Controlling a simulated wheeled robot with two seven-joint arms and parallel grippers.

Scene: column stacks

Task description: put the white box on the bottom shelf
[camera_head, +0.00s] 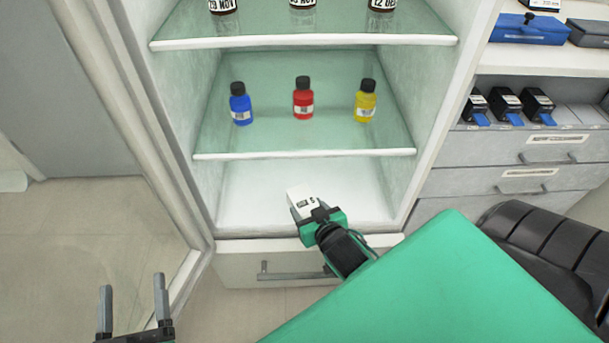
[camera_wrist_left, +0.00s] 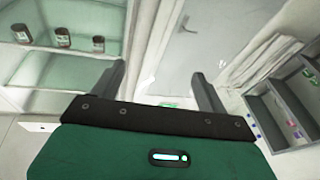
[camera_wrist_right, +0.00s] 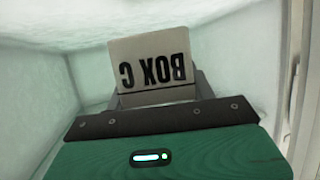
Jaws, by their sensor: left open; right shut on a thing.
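The white box (camera_head: 301,200) is at the end of my right arm, inside the bottom compartment of the cabinet. My right gripper (camera_head: 314,213) is shut on it. In the right wrist view the white box (camera_wrist_right: 151,62) shows upside-down "BOX C" lettering between the fingers. The bottom shelf (camera_head: 255,195) is a pale bare surface around and behind the box. I cannot tell whether the box touches it. My left gripper (camera_head: 133,306) is open and empty, low at the left outside the cabinet; its fingers also show in the left wrist view (camera_wrist_left: 160,90).
A glass shelf (camera_head: 300,154) above the box holds a blue bottle (camera_head: 240,105), a red bottle (camera_head: 303,100) and a yellow bottle (camera_head: 365,101). An open door (camera_head: 140,110) stands at the left. A drawer (camera_head: 285,268) lies below. Drawers and small devices (camera_head: 507,105) are at the right.

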